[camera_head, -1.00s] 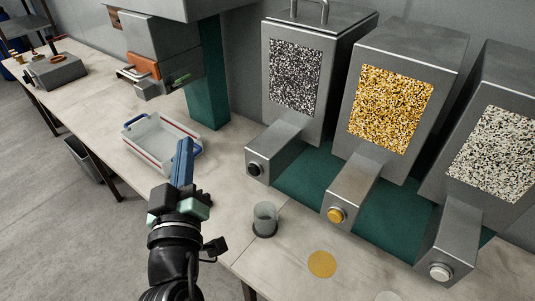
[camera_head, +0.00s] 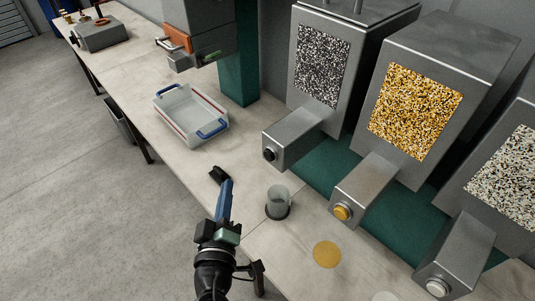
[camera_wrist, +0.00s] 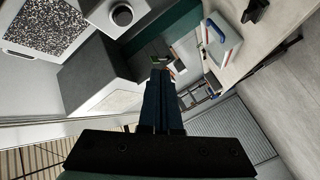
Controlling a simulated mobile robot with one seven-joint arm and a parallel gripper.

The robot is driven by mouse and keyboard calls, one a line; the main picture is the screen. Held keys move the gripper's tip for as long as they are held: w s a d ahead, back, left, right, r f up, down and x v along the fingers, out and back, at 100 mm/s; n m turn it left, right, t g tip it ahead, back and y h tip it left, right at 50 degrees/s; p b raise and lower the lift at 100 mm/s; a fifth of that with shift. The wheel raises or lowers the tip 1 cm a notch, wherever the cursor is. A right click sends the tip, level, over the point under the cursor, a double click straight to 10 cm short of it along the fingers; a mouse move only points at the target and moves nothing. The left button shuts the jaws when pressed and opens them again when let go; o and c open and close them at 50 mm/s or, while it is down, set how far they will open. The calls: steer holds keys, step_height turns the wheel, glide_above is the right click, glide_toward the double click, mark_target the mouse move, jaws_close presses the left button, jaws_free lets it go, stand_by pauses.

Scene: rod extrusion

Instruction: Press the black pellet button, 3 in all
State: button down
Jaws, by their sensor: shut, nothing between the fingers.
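The black pellet button (camera_head: 269,154) is on the front of the spout box under the left hopper, which shows black and white pellets (camera_head: 322,65). In the wrist view a round dark button (camera_wrist: 122,14) shows at the top, beside the speckled pellet window (camera_wrist: 45,28). My gripper (camera_head: 226,183) is shut and empty, its blue fingers over the table, lower left of the button and apart from it. The fingertips also show in the wrist view (camera_wrist: 160,75). A clear cup (camera_head: 278,203) stands on the table, right of my gripper; I cannot tell whether it holds anything.
A yellow button (camera_head: 342,212) and a white button (camera_head: 437,287) sit on the other two hoppers. A white tray with blue handles (camera_head: 190,115) stands behind my gripper. A small black object (camera_head: 219,174) lies near my fingertips. A yellow disc (camera_head: 327,254) marks the table.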

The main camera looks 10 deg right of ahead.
mark_target(269, 155)
steer(key=w+d+p, duration=0.3)
steer(key=w+d, duration=0.2)
steer(key=d, duration=0.1)
steer(key=shift+d, duration=0.35)
steer(key=shift+d, duration=0.1)
stand_by(1.8)
steer(key=shift+w+d, duration=0.2)
steer(key=shift+d, duration=0.05)
steer(key=shift+w+d+p, duration=0.3)
steer(key=shift+d+p, duration=0.05)
steer(key=shift+d, duration=0.15)
stand_by(1.0)
steer(key=shift+s+a, duration=0.1)
steer(key=shift+s+a+b, duration=0.5)
steer(key=shift+a, duration=0.2)
